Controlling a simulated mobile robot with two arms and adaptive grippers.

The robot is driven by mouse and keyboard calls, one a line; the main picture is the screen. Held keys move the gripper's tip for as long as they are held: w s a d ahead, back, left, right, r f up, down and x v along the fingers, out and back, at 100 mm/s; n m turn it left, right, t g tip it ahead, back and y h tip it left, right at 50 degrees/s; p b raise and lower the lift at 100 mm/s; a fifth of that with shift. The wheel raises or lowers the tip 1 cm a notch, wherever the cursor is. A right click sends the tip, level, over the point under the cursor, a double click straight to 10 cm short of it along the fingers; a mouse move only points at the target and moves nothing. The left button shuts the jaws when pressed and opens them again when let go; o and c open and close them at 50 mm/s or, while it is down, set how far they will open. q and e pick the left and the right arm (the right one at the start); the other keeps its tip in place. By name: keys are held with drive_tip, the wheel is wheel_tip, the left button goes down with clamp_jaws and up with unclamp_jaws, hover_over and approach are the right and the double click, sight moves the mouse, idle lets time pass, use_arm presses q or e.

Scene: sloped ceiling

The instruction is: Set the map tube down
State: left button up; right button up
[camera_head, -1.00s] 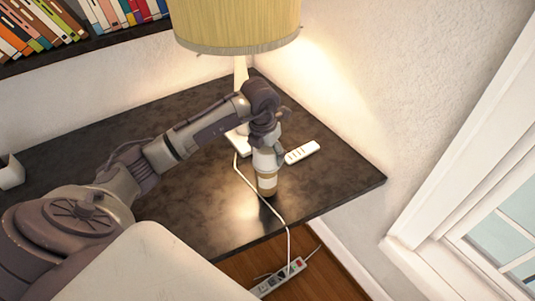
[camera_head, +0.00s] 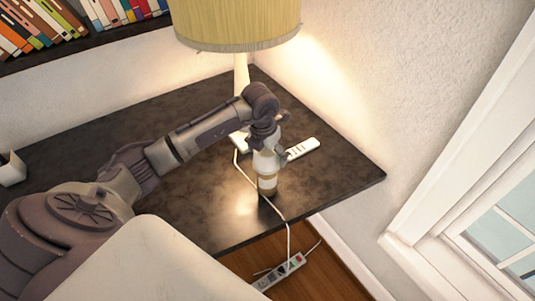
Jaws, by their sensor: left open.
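A small upright tan-brown cylinder with a pale band, which looks like the map tube (camera_head: 267,185), shows under my left gripper, near the front edge of the dark table (camera_head: 335,180). Its lower end appears to be at the tabletop, but I cannot tell whether it touches. My left gripper (camera_head: 268,160) points down over the tube's upper part and is open. The fingers are small and partly hidden, so their contact with the tube is unclear. My right gripper is not in view.
A lamp (camera_head: 238,25) with a yellow shade stands behind my arm. A white remote-like strip (camera_head: 303,148) lies right of the gripper. A white cord (camera_head: 287,235) runs over the table edge to a power strip (camera_head: 279,273) on the floor. The table's right corner is clear.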

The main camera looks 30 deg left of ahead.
use_arm(q)
drive_tip(key=r+b, duration=0.1)
drive_tip(key=r, duration=0.2)
drive_tip(key=s+r+b, duration=0.1)
drive_tip(key=r, duration=0.3)
drive_tip(key=r+b, duration=0.1)
drive_tip(key=r, duration=0.3)
drive_tip(key=shift+s, duration=0.25)
drive_tip(key=shift+s+r, duration=0.15)
drive_tip(key=shift+r, duration=0.4)
